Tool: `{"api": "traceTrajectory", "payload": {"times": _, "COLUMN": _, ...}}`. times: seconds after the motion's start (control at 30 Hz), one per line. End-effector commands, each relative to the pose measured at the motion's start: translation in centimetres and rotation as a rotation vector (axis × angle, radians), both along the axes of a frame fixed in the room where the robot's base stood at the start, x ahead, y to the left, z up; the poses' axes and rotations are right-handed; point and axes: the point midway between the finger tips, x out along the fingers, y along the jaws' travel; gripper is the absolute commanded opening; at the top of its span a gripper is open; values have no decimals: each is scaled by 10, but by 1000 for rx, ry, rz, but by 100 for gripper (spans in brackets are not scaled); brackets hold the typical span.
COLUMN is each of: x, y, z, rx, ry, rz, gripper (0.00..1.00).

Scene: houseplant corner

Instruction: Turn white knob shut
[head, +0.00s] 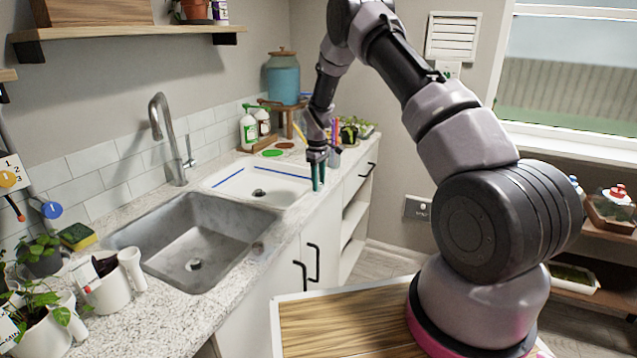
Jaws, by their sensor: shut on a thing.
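I cannot make out a white knob in the head view. My gripper (317,184) points down beside the right rim of the shallow white basin (235,186), near the counter's front edge. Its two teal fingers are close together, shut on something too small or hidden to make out. The blue dispenser jar (283,80) stands on a small wooden stand behind the gripper; no tap on it can be made out.
A steel sink (192,240) and tall faucet (163,135) are left of the basin. Green-topped bottles (249,132) stand behind it. White mugs and potted plants crowd the near left. On the left wall are a yellow disc (8,179) and a blue disc (52,210).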

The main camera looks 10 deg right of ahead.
Motion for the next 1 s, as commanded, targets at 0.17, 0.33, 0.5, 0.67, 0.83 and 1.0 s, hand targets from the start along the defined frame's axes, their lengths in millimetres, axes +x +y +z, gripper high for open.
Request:
{"api": "traceTrajectory", "payload": {"times": 0.17, "x": 0, "y": 0, "z": 0, "rx": -1, "ry": 0, "rz": -71, "gripper": 0}}
{"api": "traceTrajectory", "payload": {"times": 0.33, "x": 0, "y": -1, "z": 0, "rx": -1, "ry": 0, "rz": -195, "gripper": 0}}
{"api": "traceTrajectory", "payload": {"times": 0.5, "x": 1, "y": 0, "z": 0, "rx": -2, "ry": -1, "rz": -350, "gripper": 0}}
{"api": "traceTrajectory", "payload": {"times": 0.67, "x": 1, "y": 0, "z": 0, "rx": -1, "ry": 0, "rz": -504, "gripper": 0}}
{"api": "traceTrajectory", "payload": {"times": 0.83, "x": 1, "y": 0, "z": 0, "rx": -1, "ry": -1, "rz": -665, "gripper": 0}}
{"api": "traceTrajectory", "payload": {"times": 1.0, "x": 1, "y": 0, "z": 0, "rx": -2, "ry": -1, "rz": -827, "gripper": 0}}
